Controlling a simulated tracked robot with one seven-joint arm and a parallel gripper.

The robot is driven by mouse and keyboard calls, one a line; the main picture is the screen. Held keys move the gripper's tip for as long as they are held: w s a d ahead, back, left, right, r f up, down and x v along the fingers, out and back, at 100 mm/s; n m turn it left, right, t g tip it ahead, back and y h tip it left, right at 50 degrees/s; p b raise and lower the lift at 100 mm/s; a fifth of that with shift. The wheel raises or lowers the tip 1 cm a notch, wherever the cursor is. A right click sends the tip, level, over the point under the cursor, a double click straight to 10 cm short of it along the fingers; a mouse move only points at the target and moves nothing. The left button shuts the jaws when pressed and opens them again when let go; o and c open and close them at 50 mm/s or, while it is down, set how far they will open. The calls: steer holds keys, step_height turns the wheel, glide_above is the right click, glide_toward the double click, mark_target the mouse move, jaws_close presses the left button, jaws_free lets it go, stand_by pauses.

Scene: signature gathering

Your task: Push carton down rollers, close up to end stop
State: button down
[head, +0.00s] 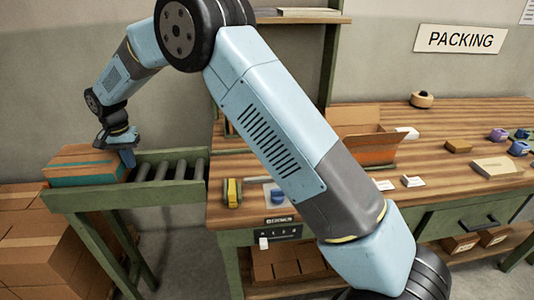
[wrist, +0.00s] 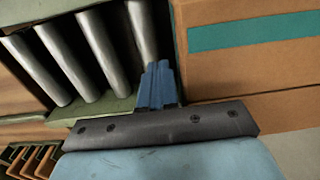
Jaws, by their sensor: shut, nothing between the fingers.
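The carton (head: 85,165) is brown with a teal band and sits at the left end of the roller conveyor (head: 172,171). In the wrist view the carton (wrist: 240,72) fills the right side. My gripper (head: 128,157) is shut and empty, pointing down by the carton's right side. Its blue fingers (wrist: 158,85) also show in the wrist view, between the last visible roller and the carton's near edge. I cannot tell whether they touch the carton. The end stop is not clearly visible, and the carton hides the conveyor's far left end.
Bare rollers (wrist: 92,50) lie between the carton and the wooden packing bench (head: 345,205). Stacked cartons (head: 45,245) stand on the floor below the conveyor's left end.

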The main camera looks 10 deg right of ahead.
steer(key=shift+d, duration=1.2)
step_height(320, 180, up, 12)
stand_by(0.6)
